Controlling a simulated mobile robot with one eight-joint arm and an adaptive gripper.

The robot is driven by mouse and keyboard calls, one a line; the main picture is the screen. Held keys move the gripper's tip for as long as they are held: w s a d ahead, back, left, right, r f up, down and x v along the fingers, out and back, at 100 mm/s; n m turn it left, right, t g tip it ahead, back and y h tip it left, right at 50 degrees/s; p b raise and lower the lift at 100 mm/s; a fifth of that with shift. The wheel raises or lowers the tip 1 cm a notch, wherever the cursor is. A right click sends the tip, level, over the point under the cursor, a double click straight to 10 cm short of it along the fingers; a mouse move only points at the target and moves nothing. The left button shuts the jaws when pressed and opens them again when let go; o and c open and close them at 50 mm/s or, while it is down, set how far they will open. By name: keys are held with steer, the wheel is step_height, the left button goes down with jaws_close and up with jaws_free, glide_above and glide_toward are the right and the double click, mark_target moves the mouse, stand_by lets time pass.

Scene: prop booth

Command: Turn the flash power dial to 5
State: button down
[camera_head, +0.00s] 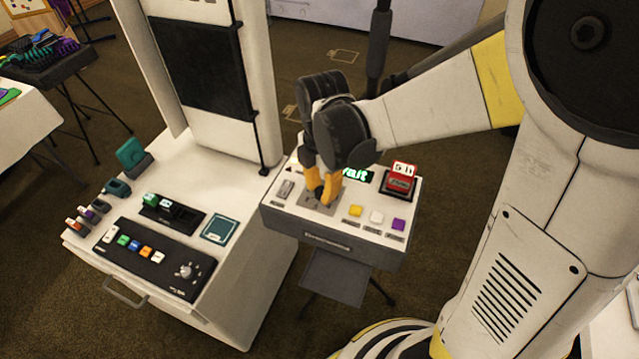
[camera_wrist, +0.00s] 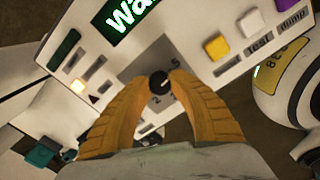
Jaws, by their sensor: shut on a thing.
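The flash power dial is a small black knob (camera_wrist: 159,82) on a grey plate, seen in the wrist view with a 5 at its upper right and a 2 below it. A pale mark shows on the knob, but I cannot tell which number it points to. My gripper (camera_wrist: 157,84) has its two orange fingers closed on opposite sides of the knob. In the head view my gripper (camera_head: 322,192) reaches down onto the white control box (camera_head: 345,217), and its fingers mostly hide the dial.
The box also carries a lit green display (camera_head: 356,174), a red block (camera_head: 401,179), and yellow (camera_head: 356,211), white (camera_head: 377,216) and purple (camera_head: 398,224) buttons near the dial. A white cabinet (camera_head: 250,265) with a black button panel (camera_head: 150,257) stands close on the left.

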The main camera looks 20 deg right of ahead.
mark_target(322, 190)
steer(key=shift+n, duration=0.5)
steer(key=c, duration=1.2)
jaws_free()
steer(key=shift+o, duration=0.2)
step_height(322, 190, up, 12)
